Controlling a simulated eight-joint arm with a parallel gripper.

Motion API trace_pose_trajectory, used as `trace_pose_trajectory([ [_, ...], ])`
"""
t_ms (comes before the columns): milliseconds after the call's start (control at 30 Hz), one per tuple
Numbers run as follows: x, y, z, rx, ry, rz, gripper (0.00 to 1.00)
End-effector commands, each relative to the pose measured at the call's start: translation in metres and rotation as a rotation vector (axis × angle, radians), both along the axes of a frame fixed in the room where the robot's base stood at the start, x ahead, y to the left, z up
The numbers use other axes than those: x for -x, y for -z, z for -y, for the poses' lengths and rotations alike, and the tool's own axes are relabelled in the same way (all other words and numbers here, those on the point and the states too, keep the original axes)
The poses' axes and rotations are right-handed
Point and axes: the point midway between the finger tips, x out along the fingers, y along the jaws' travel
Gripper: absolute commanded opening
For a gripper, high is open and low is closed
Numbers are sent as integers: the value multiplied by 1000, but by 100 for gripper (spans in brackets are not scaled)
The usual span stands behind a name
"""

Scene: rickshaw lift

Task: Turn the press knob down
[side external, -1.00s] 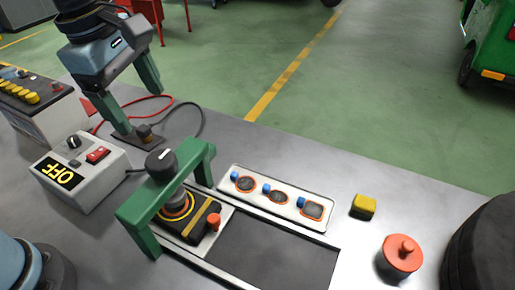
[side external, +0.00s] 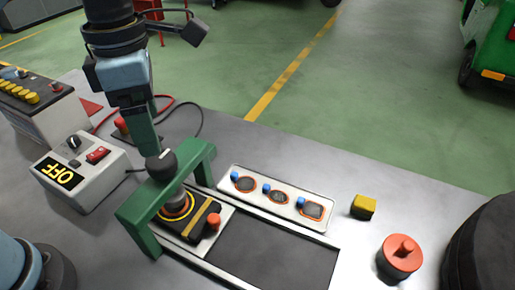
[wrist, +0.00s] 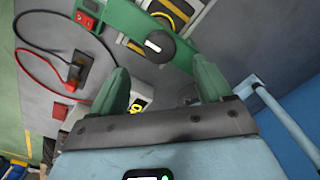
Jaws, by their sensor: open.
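The press knob is a black round knob with a white mark (side external: 160,167) on top of the green press frame (side external: 135,232). In the wrist view the knob (wrist: 159,45) lies ahead of the fingertips, roughly centred between them. My gripper (side external: 156,150) is upright, just behind and above the knob in the side view, where one finger hides the other. In the wrist view my gripper (wrist: 163,66) has its two green fingers wide apart with nothing held. Contact with the knob cannot be made out. A black block with a yellow stripe (side external: 190,226) sits under the press.
A control box reading OFF (side external: 80,170) stands left of the press. A white tray with several outlined pads (side external: 275,194) lies to its right. A yellow block (side external: 363,206) and a red knobbed cylinder (side external: 400,256) stand farther right. Red and black cables (wrist: 40,70) run nearby.

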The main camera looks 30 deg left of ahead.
Motion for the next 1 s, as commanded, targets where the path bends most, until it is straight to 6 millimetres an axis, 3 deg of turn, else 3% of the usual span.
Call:
trace_pose_trajectory([
  [400,0,56,0,1,1,1,79],
  [900,0,68,0,1,1,1,79],
  [1000,0,67,0,1,1,1,65],
])
